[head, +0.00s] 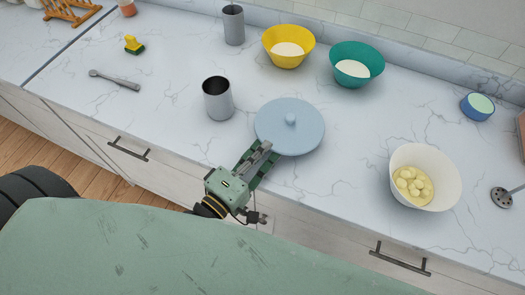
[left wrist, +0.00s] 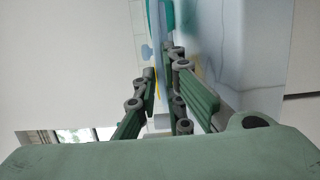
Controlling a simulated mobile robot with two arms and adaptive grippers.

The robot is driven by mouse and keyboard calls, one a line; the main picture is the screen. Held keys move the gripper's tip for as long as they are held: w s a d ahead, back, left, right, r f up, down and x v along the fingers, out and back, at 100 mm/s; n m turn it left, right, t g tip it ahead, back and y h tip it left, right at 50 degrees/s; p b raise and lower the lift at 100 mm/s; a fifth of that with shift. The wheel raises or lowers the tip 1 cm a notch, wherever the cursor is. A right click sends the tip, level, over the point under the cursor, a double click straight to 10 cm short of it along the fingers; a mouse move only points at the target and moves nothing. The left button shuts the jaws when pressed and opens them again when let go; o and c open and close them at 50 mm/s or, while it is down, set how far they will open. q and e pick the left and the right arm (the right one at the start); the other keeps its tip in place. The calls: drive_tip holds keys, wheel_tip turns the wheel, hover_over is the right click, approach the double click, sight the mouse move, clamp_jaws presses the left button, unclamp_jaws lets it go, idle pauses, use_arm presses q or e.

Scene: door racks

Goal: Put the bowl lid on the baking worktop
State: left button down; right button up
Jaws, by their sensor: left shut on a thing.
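The bowl lid (head: 297,138), a round blue-grey disc with a small knob, is over the front middle of the marble worktop (head: 330,195) in the head view. My left gripper (head: 264,152) is shut on the lid's near left edge. The lid looks about level, knob up; I cannot tell whether its underside touches the worktop. In the left wrist view the lid shows nearly edge-on as a thin blue strip (left wrist: 156,28) beyond the fingers (left wrist: 162,72). My right gripper is not in view.
A grey cup (head: 218,103) stands just left of the lid. A yellow bowl (head: 288,50) and a teal bowl (head: 357,70) stand behind it. A white bowl (head: 438,160) with pale round pieces is to the right. The worktop between lid and white bowl is clear.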

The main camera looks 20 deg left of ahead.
use_arm(q)
drive_tip(key=shift+f, duration=0.35)
drive_tip(key=shift+f, duration=0.15)
